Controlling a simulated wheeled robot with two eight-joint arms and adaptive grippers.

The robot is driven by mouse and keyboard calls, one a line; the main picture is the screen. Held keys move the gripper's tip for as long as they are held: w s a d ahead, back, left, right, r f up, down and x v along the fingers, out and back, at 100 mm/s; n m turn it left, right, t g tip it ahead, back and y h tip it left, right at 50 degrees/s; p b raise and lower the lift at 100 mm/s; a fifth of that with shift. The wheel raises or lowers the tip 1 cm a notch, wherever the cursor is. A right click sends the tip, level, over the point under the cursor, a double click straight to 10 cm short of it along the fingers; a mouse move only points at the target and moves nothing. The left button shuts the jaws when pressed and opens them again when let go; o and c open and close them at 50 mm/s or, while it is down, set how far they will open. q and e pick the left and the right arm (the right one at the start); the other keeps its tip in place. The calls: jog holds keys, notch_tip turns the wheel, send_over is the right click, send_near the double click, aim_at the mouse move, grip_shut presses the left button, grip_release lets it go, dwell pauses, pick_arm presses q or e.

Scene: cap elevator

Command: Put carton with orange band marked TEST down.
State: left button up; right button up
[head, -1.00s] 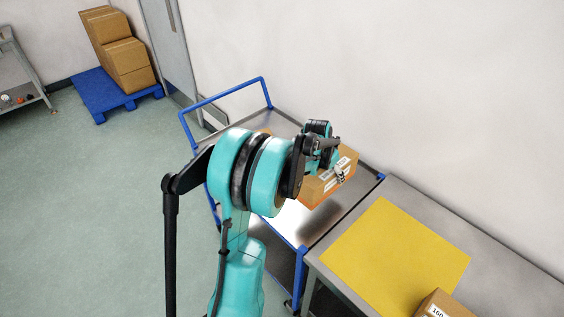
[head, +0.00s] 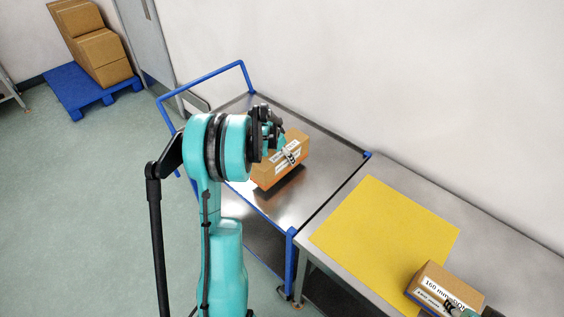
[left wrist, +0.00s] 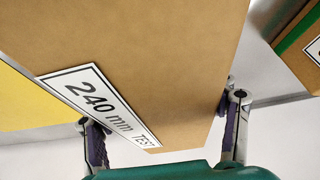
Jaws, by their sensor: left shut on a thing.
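The carton with the orange band (head: 292,150) is brown, and its white label reads "240 mm TEST" in the left wrist view (left wrist: 95,100). My left gripper (head: 280,148) is shut on it, with one finger on each side in the left wrist view. The carton hangs slightly tilted, low over the steel top of the blue-framed cart (head: 325,165), with a dark shadow just below it. At the bottom right, part of my right gripper (head: 456,309) shows beside another carton; its fingers are not clear.
The other carton (head: 435,278), marked "160 mm", stands on the grey table (head: 490,240) by a yellow mat (head: 385,230). A green-banded carton (left wrist: 300,45) shows in the left wrist view. Boxes (head: 95,45) sit on a blue pallet (head: 75,95) far left.

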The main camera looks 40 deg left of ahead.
pick_arm(q)
notch_tip(320, 180, down, 3)
jog(key=shift+w+f+b, duration=0.1)
jog(key=shift+b, duration=0.35)
jog(key=shift+r, duration=0.2)
jog(key=shift+f, duration=0.1)
jog(key=o, duration=1.9)
jog(key=shift+c, duration=0.2)
